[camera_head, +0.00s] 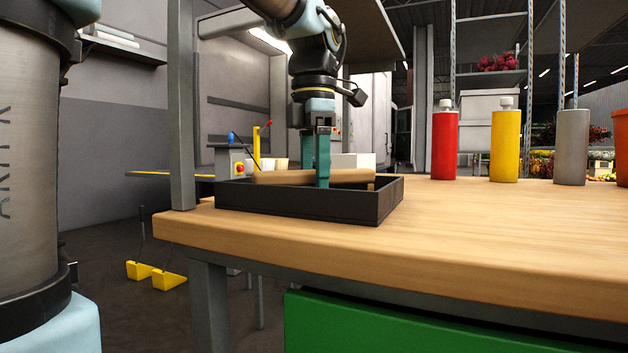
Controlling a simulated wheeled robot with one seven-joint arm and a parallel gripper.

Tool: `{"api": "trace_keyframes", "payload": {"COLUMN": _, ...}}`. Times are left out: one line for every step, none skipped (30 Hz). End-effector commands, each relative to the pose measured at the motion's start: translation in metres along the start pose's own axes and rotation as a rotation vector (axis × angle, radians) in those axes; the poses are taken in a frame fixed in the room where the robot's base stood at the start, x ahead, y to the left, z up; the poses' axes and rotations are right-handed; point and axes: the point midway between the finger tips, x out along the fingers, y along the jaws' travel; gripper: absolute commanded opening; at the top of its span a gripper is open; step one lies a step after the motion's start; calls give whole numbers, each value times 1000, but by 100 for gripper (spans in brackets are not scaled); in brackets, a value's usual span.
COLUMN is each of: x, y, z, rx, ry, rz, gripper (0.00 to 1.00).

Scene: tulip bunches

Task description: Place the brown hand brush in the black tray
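The black tray (300,203) sits on the near left corner of the wooden table. The brown hand brush (280,177) lies level across the tray's opening, showing above its front wall. Whether it touches the tray floor is hidden by that wall. My gripper (318,172) points straight down over the tray, with its teal fingers on either side of the brush. One finger passes in front of the brush and the other is mostly behind it. The fingers look closed on the brush, though the contact on the far side is hidden.
A red bottle (445,146), a yellow bottle (505,146), a grey cylinder (571,147) and an orange container (621,147) stand along the table's back right. The wooden table (470,235) is clear in front of them. A grey post (181,110) rises left of the tray.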

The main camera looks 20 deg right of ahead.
Motion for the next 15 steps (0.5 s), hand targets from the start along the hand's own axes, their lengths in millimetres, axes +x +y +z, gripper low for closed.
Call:
{"api": "trace_keyframes", "payload": {"x": 0, "y": 0, "z": 0, "rx": 0, "ry": 0, "rz": 0, "gripper": 74}}
{"api": "trace_keyframes", "payload": {"x": -1, "y": 0, "z": 0, "rx": 0, "ry": 0, "rz": 0, "gripper": 74}}
{"api": "trace_keyframes", "payload": {"x": -3, "y": 0, "z": 0, "rx": 0, "ry": 0, "rz": 0, "gripper": 74}}
{"api": "trace_keyframes", "payload": {"x": -6, "y": 0, "z": 0, "rx": 0, "ry": 0, "rz": 0, "gripper": 74}}
{"api": "trace_keyframes", "payload": {"x": -10, "y": 0, "z": 0, "rx": 0, "ry": -1, "rz": 1, "gripper": 74}}
{"api": "trace_keyframes", "payload": {"x": -16, "y": 0, "z": 0, "rx": 0, "ry": -1, "rz": 1, "gripper": 74}}
{"api": "trace_keyframes", "payload": {"x": -21, "y": 0, "z": 0, "rx": 0, "ry": -2, "rz": 2, "gripper": 74}}
{"api": "trace_keyframes", "payload": {"x": -26, "y": 0, "z": 0, "rx": 0, "ry": -2, "rz": 2, "gripper": 74}}
{"api": "trace_keyframes", "payload": {"x": -34, "y": 0, "z": 0, "rx": 0, "ry": -1, "rz": 1, "gripper": 74}}
{"api": "trace_keyframes", "payload": {"x": -39, "y": 0, "z": 0, "rx": 0, "ry": -1, "rz": 1, "gripper": 74}}
{"api": "trace_keyframes", "payload": {"x": -45, "y": 1, "z": 1, "rx": 0, "ry": -2, "rz": 2, "gripper": 74}}
{"api": "trace_keyframes", "payload": {"x": -51, "y": 0, "z": 0, "rx": 0, "ry": -1, "rz": 1, "gripper": 74}}
{"api": "trace_keyframes", "payload": {"x": -56, "y": 0, "z": 0, "rx": 0, "ry": -1, "rz": 1, "gripper": 74}}
{"api": "trace_keyframes", "payload": {"x": -60, "y": 0, "z": 0, "rx": 0, "ry": -1, "rz": 1, "gripper": 74}}
{"api": "trace_keyframes", "payload": {"x": -65, "y": 1, "z": 1, "rx": 0, "ry": -1, "rz": 1, "gripper": 74}}
